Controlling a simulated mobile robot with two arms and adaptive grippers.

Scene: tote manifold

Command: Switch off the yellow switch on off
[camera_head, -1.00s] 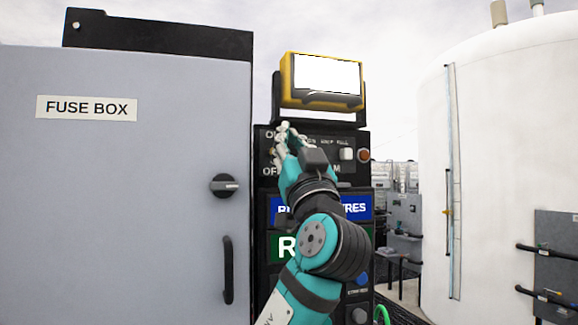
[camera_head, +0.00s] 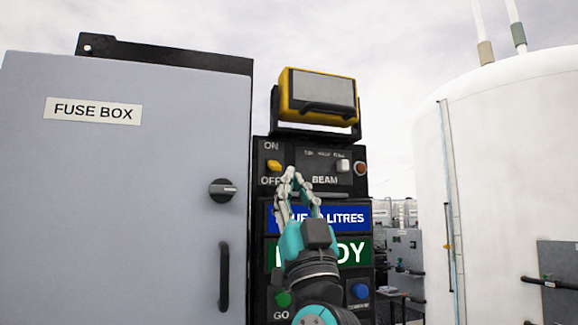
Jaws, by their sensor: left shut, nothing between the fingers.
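The yellow switch (camera_head: 274,166) sits on the upper black panel, between the ON label above and the OFF label below. Its lever appears tilted down toward OFF. My left gripper (camera_head: 290,172) is shut and empty, just below and right of the switch, its fingertips partly over the OFF label. It looks apart from the switch. The yellow lamp (camera_head: 318,88) on top of the panel has a grey, unlit face. My right gripper is not in view.
The panel has a white BEAM switch (camera_head: 343,165), blue display (camera_head: 343,217), green display (camera_head: 353,252), green button (camera_head: 283,299) and blue button (camera_head: 361,291). A grey fuse box (camera_head: 130,200) stands close on the left. A white tank (camera_head: 500,180) stands on the right.

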